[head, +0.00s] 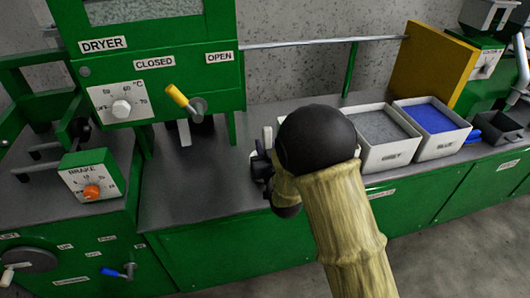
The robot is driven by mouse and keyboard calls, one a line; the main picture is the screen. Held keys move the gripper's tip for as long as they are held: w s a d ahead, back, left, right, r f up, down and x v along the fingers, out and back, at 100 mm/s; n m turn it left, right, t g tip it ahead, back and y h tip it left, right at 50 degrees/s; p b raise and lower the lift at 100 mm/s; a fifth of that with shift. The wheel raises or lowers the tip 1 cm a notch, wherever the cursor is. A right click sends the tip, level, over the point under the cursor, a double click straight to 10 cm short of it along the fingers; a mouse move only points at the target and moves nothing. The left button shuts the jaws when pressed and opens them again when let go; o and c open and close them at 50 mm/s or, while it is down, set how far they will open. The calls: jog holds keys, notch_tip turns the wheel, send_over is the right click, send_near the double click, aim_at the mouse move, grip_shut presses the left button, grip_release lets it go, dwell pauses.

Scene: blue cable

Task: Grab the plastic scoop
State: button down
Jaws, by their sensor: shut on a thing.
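My gripper (261,167) is in the middle of the view, low over the grey counter, left of the bins. My own arm covers most of it, and its fingertips are not clear. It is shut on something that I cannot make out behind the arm. I cannot clearly identify a plastic scoop. A small blue object (473,137) lies beside the right bin, but its shape is too small to tell.
A bin of grey granules (388,158) and a bin of blue granules (443,146) stand right of my arm. A yellow panel (432,65) rises behind them. The green dryer (150,65) stands at left. The counter (200,205) is clear at front left.

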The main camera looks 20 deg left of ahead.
notch_tip(320, 180, up, 9)
jog(key=p, duration=0.1)
jog(key=shift+f, duration=0.15)
jog(key=shift+s, duration=0.1)
dwell(0.5)
